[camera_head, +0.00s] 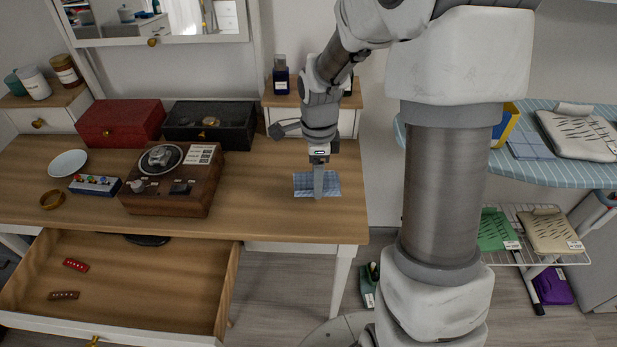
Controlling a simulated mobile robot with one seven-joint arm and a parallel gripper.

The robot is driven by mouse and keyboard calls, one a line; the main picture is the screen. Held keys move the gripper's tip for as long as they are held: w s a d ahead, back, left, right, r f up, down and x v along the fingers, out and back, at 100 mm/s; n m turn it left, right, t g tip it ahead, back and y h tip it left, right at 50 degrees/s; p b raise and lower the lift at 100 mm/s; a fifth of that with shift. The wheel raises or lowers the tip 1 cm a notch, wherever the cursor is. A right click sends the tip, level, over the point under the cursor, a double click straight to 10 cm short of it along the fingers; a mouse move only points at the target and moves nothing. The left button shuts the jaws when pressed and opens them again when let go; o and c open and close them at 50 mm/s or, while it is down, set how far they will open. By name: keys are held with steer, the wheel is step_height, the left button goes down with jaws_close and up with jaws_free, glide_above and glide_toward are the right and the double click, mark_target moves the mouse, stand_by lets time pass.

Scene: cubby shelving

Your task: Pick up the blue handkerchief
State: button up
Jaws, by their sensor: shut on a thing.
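The blue handkerchief (302,187) is a small folded checked cloth. It lies at the right end of the wooden dressing table in the head camera view. My gripper (318,194) points down over it, with its fingers at the middle of the cloth. The fingers are shut on the handkerchief and hide part of its middle. The cloth appears to be at table level; I cannot tell whether any of it is lifted.
A wooden box with a dial (172,182) stands left of the handkerchief. Behind are a red box (120,124), a black box (210,125) and a dark bottle (281,78). An open drawer (150,275) juts out in front. An ironing board (560,170) stands right.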

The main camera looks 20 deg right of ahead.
steer(key=s+d+r+p, duration=0.1)
steer(key=s+d+r, duration=0.4)
steer(key=s, duration=0.2)
steer(key=shift+s+r, duration=0.2)
steer(key=shift+s, duration=0.05)
